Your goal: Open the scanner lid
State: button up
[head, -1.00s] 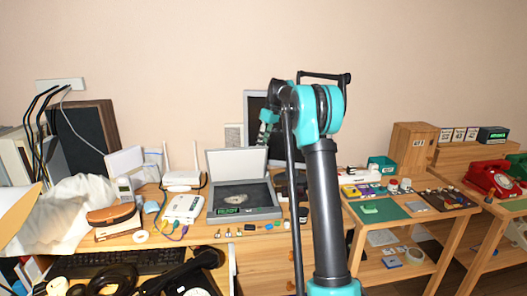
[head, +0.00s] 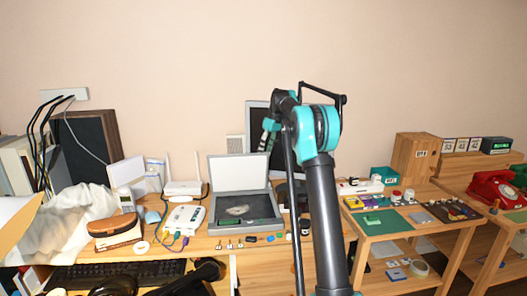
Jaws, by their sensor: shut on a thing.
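The scanner (head: 243,222) is a grey flat box on the wooden desk, with a dark glass bed and a green strip at its front. Its scanner lid (head: 238,174) is raised and stands nearly upright at the back, pale inner side facing me. My gripper (head: 263,149) is small and partly hidden behind my own arm. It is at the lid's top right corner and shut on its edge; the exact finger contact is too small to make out.
A white router (head: 183,189) and a white box with cables (head: 186,218) stand left of the scanner. Small items lie along the desk's front edge. A dark monitor (head: 256,118) stands behind my arm. A shelf with a green mat (head: 385,221) is to the right.

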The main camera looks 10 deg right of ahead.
jog(key=shift+o, duration=0.6)
jog(key=shift+s+r, duration=0.1)
jog(key=v, duration=1.2)
jog(key=s+f+m+t+h, duration=0.1)
jog(key=s+f+m, duration=0.2)
jog(key=s+f, duration=0.8)
jog(key=s+f+m+t+h, duration=0.1)
jog(key=s+f, duration=1)
jog(key=s, duration=1.1)
jog(key=s+f+m+t+h, duration=0.1)
jog(key=s+f+m, duration=0.3)
jog(key=s+f, duration=0.7)
jog(key=s+t, duration=0.1)
jog(key=s, duration=0.5)
jog(key=shift+s+a+m, duration=0.15)
jog(key=shift+s+m, duration=0.05)
jog(key=shift+m, duration=0.1)
jog(key=shift+r, duration=0.1)
